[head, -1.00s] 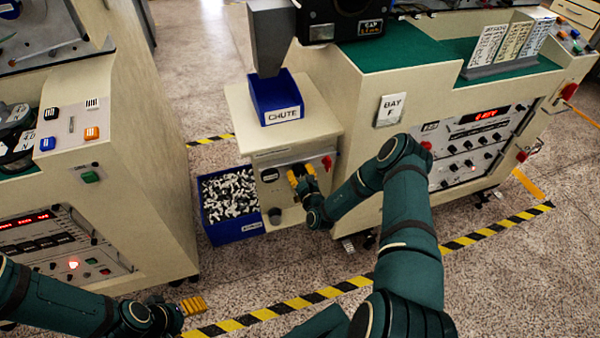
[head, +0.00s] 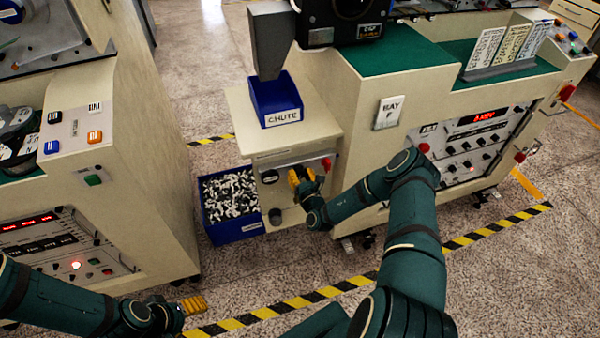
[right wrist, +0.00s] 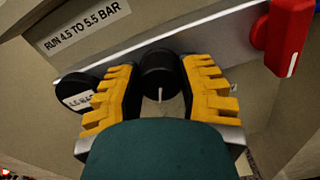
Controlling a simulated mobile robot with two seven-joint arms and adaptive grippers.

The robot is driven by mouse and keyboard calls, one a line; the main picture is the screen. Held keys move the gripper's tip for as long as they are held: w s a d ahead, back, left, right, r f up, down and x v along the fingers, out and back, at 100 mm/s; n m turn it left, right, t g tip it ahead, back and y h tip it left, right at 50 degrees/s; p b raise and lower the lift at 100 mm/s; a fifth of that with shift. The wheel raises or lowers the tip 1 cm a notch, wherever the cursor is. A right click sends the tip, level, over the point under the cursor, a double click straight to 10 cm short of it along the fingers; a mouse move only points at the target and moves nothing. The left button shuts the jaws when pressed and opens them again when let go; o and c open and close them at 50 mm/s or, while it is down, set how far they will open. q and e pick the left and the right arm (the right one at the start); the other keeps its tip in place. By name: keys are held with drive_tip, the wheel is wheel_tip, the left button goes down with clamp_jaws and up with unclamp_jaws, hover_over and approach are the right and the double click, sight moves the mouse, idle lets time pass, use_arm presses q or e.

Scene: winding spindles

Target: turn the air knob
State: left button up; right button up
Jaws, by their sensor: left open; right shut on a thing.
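A black round knob (right wrist: 160,72) with a white pointer line is on the small front panel, below a label reading "RUN 4.5 TO 5.5 BAR" (right wrist: 84,28). My right gripper (right wrist: 160,88) has its yellow fingers on both sides of the knob and is shut on it. In the head view my right gripper (head: 301,182) is at the front panel of the chute cabinet (head: 300,144), and its fingers hide the knob. The pointer line points toward the bottom of the wrist view. My left gripper (head: 192,305) is open and empty at the lower left, above the floor.
A red handle (right wrist: 284,35) is right of the knob, and a black round gauge (right wrist: 76,92) is left of it. A blue bin (head: 236,229) of small parts stands left of the cabinet. A blue chute tray (head: 278,105) sits on top. Speckled floor lies in front.

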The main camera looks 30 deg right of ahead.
drive_tip(key=shift+d+r+m+p, duration=0.1)
drive_tip(key=shift+m+p, duration=0.4)
drive_tip(key=shift+m, duration=1.4)
drive_tip(key=o, duration=1.2)
drive_tip(key=shift+s, duration=0.1)
drive_tip(key=v, duration=1.1)
drive_tip(key=shift+s, duration=0.35)
